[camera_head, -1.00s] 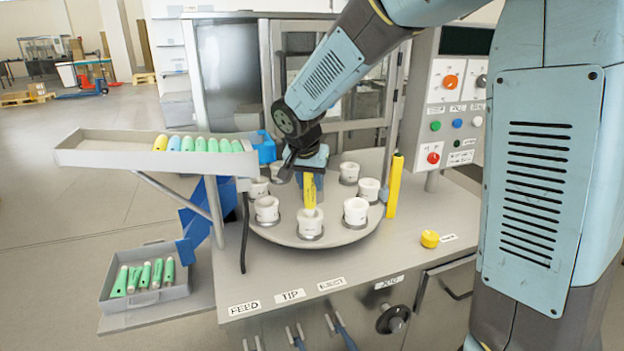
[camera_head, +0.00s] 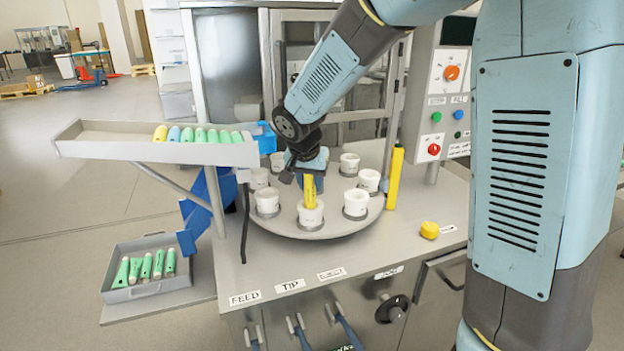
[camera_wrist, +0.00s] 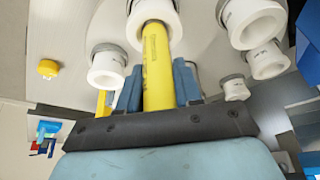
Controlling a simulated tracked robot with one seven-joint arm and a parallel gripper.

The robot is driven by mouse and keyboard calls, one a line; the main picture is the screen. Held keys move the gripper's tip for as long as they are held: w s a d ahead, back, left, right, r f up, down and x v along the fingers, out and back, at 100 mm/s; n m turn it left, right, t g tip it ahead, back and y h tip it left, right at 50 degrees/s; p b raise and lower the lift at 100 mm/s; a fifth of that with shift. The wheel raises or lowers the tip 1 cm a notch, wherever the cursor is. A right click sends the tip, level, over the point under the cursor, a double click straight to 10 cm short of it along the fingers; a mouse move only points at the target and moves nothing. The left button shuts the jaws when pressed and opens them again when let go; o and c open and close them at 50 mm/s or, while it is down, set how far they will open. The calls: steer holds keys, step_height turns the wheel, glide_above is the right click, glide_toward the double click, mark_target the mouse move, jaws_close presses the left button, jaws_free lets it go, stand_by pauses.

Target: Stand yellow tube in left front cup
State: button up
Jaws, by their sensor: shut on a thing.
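The yellow tube (camera_head: 308,190) is upright in the head view, its lower end inside a white cup (camera_head: 310,216) at the front of the round turntable (camera_head: 283,227). My gripper (camera_head: 312,178) is above that cup, shut on the tube's upper part. In the wrist view the tube (camera_wrist: 157,62) runs from between my blue fingers (camera_wrist: 158,85) into the white cup (camera_wrist: 153,22). The tube's bottom end is hidden by the cup wall. Other white cups stand around the turntable, including one to the left (camera_head: 267,201) and one to the right (camera_head: 356,203).
A sloped tray (camera_head: 110,150) at left holds a yellow, a blue and several green tubes. A lower bin (camera_head: 147,295) holds several green tubes. A yellow post (camera_head: 395,178) stands right of the turntable, near a yellow knob (camera_head: 430,230). A control panel (camera_head: 440,110) is behind.

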steer(key=shift+f, duration=0.3)
steer(key=o, duration=1.1)
steer(key=v, duration=1.3)
steer(key=shift+s+r, duration=0.15)
steer(key=shift+r, duration=0.2)
